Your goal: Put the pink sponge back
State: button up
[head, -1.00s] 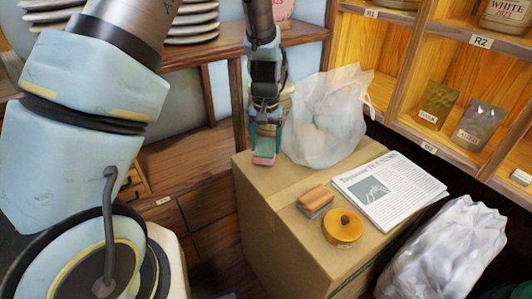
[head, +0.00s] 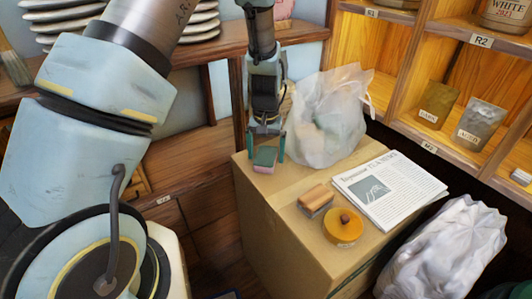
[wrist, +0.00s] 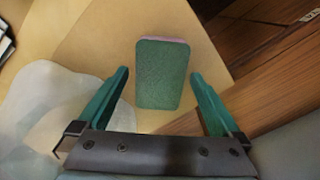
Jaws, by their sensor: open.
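The pink sponge (head: 264,168) lies on the cardboard box at its back left corner, with a green pad on top and a pink layer beneath. In the wrist view the sponge (wrist: 163,73) shows its green face, with a thin pink edge at the far end. My gripper (head: 266,155) is open above the box, pointing down, with one teal finger on each side of the sponge. In the wrist view my gripper (wrist: 160,75) shows gaps between both fingers and the sponge. I cannot tell how far the fingertips are above the box.
On the box (head: 270,215) a white plastic bag (head: 325,125) stands close right of my gripper. A newspaper (head: 390,190), a wooden brush (head: 316,199) and a round yellow tin (head: 343,228) lie further right. Shelves (head: 440,150) with pouches stand at right, stacked plates (head: 195,20) at back left.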

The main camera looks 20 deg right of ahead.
aim_at(266, 155)
notch_tip(266, 155, up, 12)
jog(key=w+a+r+n, duration=0.2)
jog(key=a+r+n, duration=0.1)
jog(key=a, duration=1.3)
jog(key=s+a+n, duration=0.1)
jog(key=s+a, duration=0.2)
jog(key=a, duration=0.4)
jog(key=s+a+r+n+t, duration=0.1)
jog(key=s+a, duration=0.2)
jog(key=a, duration=0.4)
jog(key=shift+a+r+n+t+b, duration=0.15)
jog(key=shift+n+t+b, duration=0.15)
jog(key=shift+s, duration=0.1)
notch_tip(266, 155, up, 8)
jog(key=p, duration=0.7)
jog(key=shift+f, duration=0.25)
